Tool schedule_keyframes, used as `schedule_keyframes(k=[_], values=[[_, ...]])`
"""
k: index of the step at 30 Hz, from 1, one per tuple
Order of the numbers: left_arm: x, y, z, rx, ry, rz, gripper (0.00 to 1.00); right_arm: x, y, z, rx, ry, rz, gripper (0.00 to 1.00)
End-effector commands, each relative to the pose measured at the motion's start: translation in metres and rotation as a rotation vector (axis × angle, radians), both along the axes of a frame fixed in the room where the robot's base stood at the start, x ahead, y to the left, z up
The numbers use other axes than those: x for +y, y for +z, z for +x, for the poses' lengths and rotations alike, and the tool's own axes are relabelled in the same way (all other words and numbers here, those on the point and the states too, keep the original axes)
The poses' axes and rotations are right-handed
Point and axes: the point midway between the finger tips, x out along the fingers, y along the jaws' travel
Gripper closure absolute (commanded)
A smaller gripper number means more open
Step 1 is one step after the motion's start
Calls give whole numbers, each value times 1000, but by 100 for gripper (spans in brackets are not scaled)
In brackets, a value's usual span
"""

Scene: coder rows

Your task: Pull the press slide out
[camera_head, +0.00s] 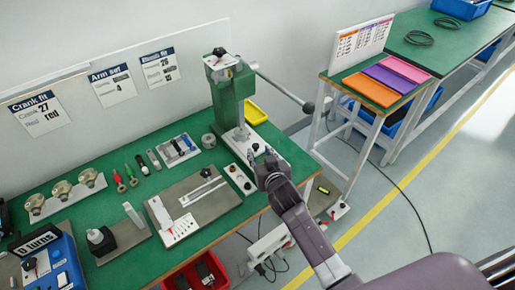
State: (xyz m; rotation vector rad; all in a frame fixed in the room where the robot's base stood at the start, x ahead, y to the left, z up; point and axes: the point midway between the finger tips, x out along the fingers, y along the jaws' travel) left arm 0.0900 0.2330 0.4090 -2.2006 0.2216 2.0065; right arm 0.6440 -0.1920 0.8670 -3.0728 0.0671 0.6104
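The green arbor press (227,92) stands at the back right of the green workbench, with a long lever reaching right to a dark knob. A pale slide plate (244,141) lies at the foot of the press and runs forward toward the bench edge. My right gripper (262,160) is at the front end of this plate, its arm coming in from the lower right. Its fingers are small and dark here; I cannot tell whether they touch the slide or are closed. My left gripper is not in view.
A grey fixture plate (207,203) and a small white block with dark holes (240,180) lie left of my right gripper. A yellow bin (255,112) is behind the press. A side table (338,78) with coloured trays stands to the right, beyond a floor gap.

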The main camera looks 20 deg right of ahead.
Motion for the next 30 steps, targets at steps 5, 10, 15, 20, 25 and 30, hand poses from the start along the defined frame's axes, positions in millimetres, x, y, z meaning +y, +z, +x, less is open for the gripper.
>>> schedule_keyframes(k=[5,10,15,20,25,30], values=[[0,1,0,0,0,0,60,-1,-8,21,0,0,1,66],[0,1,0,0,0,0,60,-1,-13,31,1,1,1,66],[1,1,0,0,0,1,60,-1,-14,34,0,0,2,66],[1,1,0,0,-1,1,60,-1,-14,34,0,0,2,66],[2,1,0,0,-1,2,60,-1,-14,34,0,1,1,81],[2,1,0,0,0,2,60,-1,-14,34,1,1,1,100]])
